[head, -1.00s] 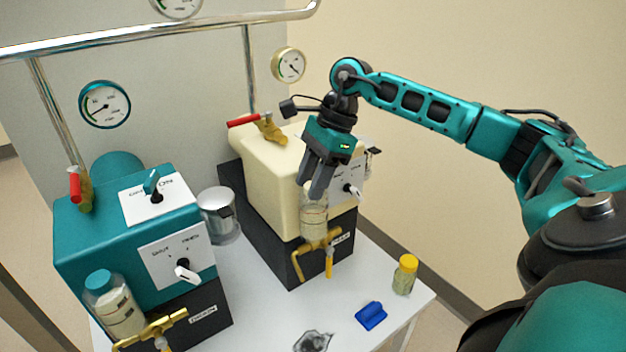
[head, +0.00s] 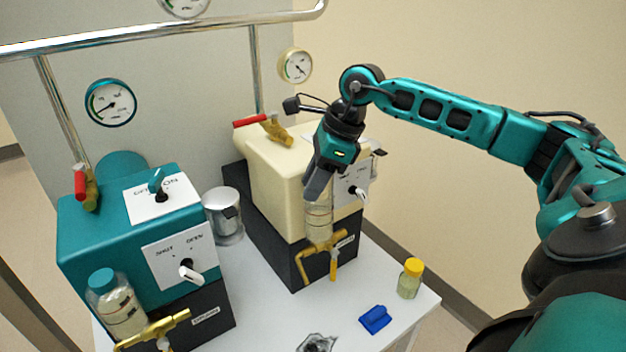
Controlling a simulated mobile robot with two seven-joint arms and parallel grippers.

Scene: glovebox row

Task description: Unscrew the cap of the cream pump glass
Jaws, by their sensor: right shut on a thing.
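The cream pump (head: 275,170) stands on a black base at the back of the white table. Its glass (head: 318,222) is upright at the pump's front, above a brass fitting (head: 322,257). My right gripper (head: 314,196) points down at the top of this glass and is shut on its cap. The cap itself is hidden by the fingers. My left gripper is not in view.
The teal pump (head: 130,235) with its own teal-capped glass (head: 115,305) stands at left. A metal canister (head: 224,215) is between the pumps.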

